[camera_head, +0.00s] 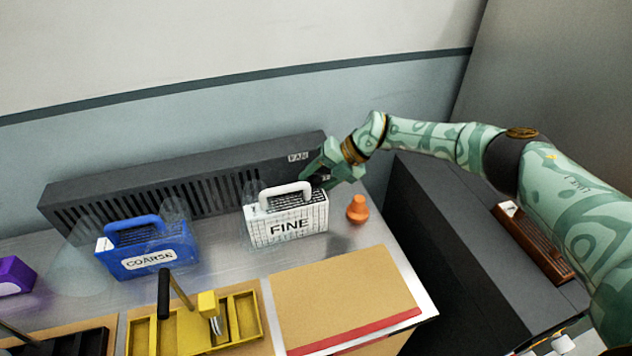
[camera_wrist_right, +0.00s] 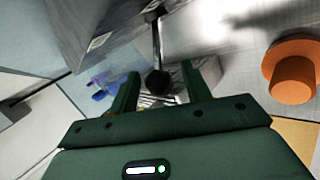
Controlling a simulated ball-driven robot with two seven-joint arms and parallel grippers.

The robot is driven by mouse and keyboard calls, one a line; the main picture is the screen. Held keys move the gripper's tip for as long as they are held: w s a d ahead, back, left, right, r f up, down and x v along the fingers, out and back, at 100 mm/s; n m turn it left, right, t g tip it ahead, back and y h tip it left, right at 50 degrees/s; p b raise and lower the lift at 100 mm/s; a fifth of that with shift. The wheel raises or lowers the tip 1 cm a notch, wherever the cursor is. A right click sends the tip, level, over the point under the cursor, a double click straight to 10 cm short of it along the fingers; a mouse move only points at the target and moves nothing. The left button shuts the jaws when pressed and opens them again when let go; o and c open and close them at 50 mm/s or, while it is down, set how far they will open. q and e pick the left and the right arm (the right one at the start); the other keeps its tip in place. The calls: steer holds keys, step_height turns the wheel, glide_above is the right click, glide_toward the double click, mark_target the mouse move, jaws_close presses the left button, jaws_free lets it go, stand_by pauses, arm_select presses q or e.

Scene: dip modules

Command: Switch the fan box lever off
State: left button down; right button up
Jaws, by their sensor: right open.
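The fan box (camera_head: 180,185) is a long dark grey vented box against the wall, with a FAN label (camera_head: 298,157) near its right end. Its lever (camera_wrist_right: 157,82) shows in the right wrist view as a thin metal rod with a dark round knob. My right gripper (camera_head: 312,172) is at the right end of the fan box and covers the lever in the head view. In the right wrist view its open fingers (camera_wrist_right: 162,78) stand either side of the knob; contact cannot be told. My left gripper is not in view.
A white FINE module (camera_head: 290,228) stands just below my right gripper, an orange knob-shaped piece (camera_head: 357,209) to its right. A blue COARSE module (camera_head: 148,254) stands left. A yellow tray (camera_head: 247,313) and a tan board (camera_head: 340,290) lie in front.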

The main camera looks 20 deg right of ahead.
steer(key=shift+a+f, duration=0.2)
steer(key=shift+f, duration=0.05)
